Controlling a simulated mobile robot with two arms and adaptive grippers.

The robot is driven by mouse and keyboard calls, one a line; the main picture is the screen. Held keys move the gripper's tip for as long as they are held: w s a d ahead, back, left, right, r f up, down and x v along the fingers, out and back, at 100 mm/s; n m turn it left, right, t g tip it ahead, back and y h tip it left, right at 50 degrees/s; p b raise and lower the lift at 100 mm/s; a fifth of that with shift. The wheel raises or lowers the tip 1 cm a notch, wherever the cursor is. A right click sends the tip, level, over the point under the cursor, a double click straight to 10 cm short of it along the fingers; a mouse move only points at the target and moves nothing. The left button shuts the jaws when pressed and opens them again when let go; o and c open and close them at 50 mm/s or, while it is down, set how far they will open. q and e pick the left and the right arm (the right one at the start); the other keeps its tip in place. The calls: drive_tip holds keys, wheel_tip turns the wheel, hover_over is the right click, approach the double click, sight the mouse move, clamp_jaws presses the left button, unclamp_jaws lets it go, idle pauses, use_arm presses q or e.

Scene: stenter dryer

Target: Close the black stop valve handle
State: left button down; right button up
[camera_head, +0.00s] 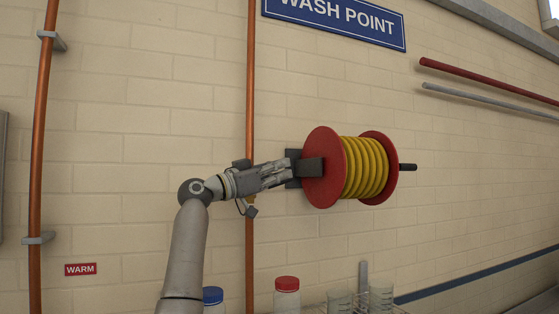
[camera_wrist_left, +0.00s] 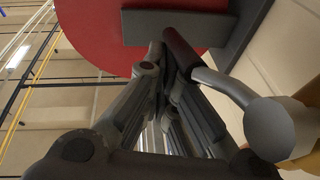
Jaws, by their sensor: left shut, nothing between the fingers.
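My left gripper (camera_head: 284,168) is shut and empty in the head view, its tips at the dark bracket beside the red hose reel. In the left wrist view the closed fingers (camera_wrist_left: 164,50) point at the grey bracket plate in front of the red disc. In the head view a small brass and dark fitting (camera_head: 250,203) sits on the copper pipe below the gripper.
The hose reel (camera_head: 322,185) with yellow hose sticks out from the brick wall. A copper pipe (camera_head: 250,90) runs vertically behind my left wrist. Bottles with red (camera_head: 287,283) and blue (camera_head: 212,295) caps stand below. The wall right of the reel is mostly clear.

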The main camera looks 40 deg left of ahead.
use_arm(q)
drive_tip(key=shift+w+d+f+g+p, duration=0.1)
drive_tip(key=shift+w+f+g+p, duration=0.2)
drive_tip(key=shift+g+p, duration=0.25)
drive_tip(key=shift+f, duration=0.2)
idle(0.8)
